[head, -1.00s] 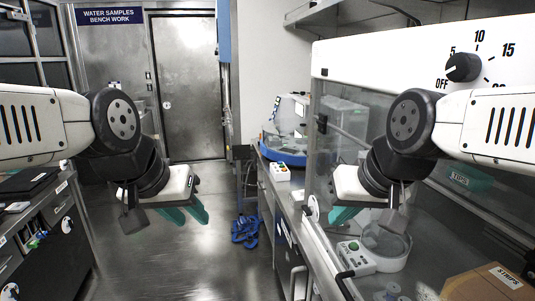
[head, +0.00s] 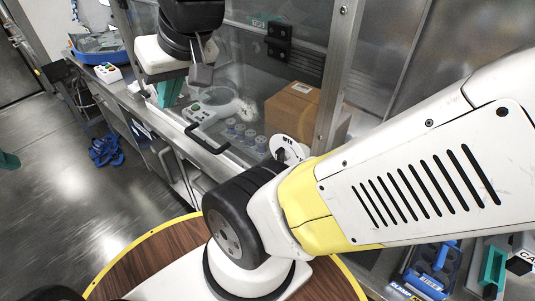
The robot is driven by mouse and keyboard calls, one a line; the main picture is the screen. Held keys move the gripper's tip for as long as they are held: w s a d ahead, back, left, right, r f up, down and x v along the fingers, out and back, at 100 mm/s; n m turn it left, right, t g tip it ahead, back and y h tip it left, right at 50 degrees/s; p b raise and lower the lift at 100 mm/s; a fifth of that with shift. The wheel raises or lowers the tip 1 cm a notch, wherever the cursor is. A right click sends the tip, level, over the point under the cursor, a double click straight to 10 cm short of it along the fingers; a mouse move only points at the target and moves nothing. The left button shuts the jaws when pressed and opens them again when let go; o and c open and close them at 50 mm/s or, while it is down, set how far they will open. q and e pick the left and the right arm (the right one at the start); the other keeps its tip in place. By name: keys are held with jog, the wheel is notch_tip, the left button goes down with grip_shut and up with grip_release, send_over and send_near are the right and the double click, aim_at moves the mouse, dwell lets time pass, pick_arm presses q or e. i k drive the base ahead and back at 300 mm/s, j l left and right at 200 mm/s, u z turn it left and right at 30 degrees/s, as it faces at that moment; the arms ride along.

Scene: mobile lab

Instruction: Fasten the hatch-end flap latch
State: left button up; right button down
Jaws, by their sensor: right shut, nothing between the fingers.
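I see a white round disc with a small dark label (head: 287,149) at the foot of the hood's near metal post. Part of it is hidden behind my right arm. I cannot tell whether this is the hatch-end flap latch or how it is set. My right gripper (head: 170,94) hangs at the upper left in front of the hood glass.
Behind the glass are a white device with a green button (head: 210,113), several small round pieces, and a cardboard box (head: 291,108). A black handle (head: 207,139) juts from the bench front. A blue caddy (head: 434,268) stands at the lower right.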

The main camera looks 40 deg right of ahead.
aim_at(281, 155)
jog(key=z, duration=0.4)
jog(key=k+z, duration=0.1)
jog(key=z, duration=0.7)
jog(key=k+l+z, duration=0.1)
jog(key=z, duration=0.35)
jog(key=k+l+u, duration=0.2)
jog(key=i, duration=0.05)
